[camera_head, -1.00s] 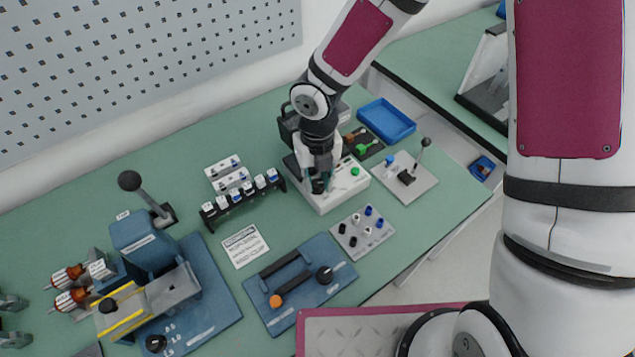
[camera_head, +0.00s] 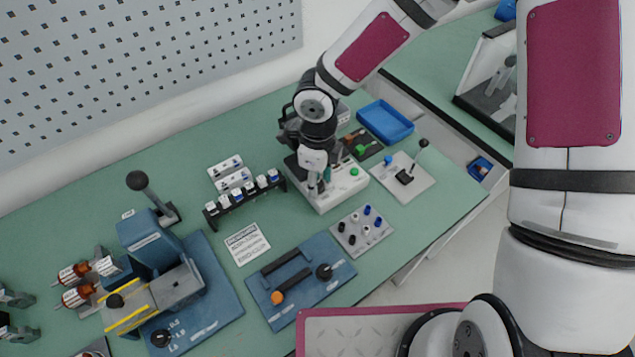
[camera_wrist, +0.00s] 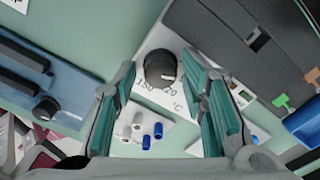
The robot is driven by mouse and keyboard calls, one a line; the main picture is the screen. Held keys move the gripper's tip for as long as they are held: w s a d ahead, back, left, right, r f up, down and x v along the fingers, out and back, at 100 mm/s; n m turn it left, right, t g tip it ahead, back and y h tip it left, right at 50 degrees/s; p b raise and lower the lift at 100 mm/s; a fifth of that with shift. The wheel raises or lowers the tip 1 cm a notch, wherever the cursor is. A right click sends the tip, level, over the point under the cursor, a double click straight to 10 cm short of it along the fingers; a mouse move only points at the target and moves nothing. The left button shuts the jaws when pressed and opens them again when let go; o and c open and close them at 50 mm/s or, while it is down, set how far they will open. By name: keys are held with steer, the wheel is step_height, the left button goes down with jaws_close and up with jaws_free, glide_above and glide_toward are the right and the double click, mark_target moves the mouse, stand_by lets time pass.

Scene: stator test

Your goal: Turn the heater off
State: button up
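The heater is a white box (camera_head: 352,181) with a dark top and a green button, standing under my gripper in the head view. Its black dial knob (camera_wrist: 160,67), with a white pointer line, shows in the wrist view beside the marks 150, 20 and °C. My gripper (camera_head: 318,184) points down over the heater's front left part. In the wrist view my gripper (camera_wrist: 158,80) has its two teal-padded fingers apart, with the knob seen between and just beyond the tips. I cannot tell whether either finger touches the knob. The gripper hides the knob in the head view.
A plate with black, white and blue pegs (camera_head: 363,231) lies in front of the heater. A joystick plate (camera_head: 418,185) and blue tray (camera_head: 405,130) are to its right. A rack of small vials (camera_head: 245,198) stands close left. A blue lever fixture (camera_head: 330,262) lies front left.

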mark_target(318, 183)
steer(key=shift+w+r, duration=0.1)
steer(key=shift+r, duration=0.05)
step_height(318, 183, up, 6)
steer(key=shift+f+p, duration=0.1)
steer(key=shift+p, duration=1.15)
